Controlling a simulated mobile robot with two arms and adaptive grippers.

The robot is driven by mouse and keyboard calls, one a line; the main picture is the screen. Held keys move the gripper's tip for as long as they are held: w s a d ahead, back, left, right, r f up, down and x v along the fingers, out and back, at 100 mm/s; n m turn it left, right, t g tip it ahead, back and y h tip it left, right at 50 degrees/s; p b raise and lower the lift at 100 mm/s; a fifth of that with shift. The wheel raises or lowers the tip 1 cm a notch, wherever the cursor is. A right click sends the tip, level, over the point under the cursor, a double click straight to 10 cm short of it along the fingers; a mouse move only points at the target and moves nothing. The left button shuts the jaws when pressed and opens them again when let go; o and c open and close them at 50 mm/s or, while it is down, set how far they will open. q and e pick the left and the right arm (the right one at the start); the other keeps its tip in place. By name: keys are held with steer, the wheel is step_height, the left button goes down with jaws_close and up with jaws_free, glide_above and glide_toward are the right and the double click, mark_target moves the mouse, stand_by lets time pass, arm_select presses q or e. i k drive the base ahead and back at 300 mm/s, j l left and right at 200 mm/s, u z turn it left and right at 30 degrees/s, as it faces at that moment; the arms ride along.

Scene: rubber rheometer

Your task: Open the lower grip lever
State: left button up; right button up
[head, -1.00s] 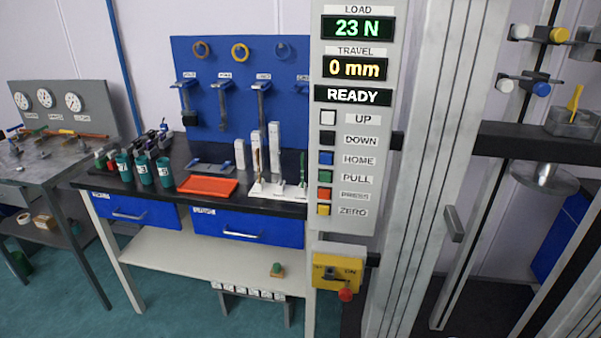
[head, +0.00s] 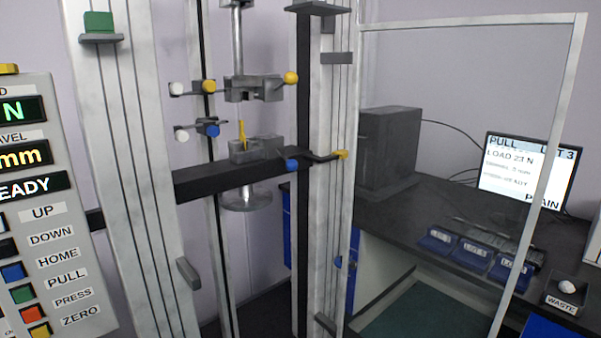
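The lower grip (head: 257,150) is a grey block on the dark crossbeam of the test frame. A blue knob (head: 291,165) shows at its right side. I cannot tell whether this is the lever's end or whether the lever is open. A small yellow piece (head: 243,136) stands upright at the lower grip. The upper grip (head: 252,88) hangs above on a rod, with a yellow knob (head: 290,78) at its right. A dark bar with a yellow end (head: 340,154) reaches the right column. Neither of my grippers is in view.
The control panel (head: 55,210) stands at the left edge. White, yellow and blue knobs are left of the grips. A clear framed panel (head: 450,24) is at the right, before a bench with a monitor (head: 527,168), blue trays (head: 473,252) and a waste box (head: 567,296).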

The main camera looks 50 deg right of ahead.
mark_target(291, 164)
steer(key=z, duration=1.6)
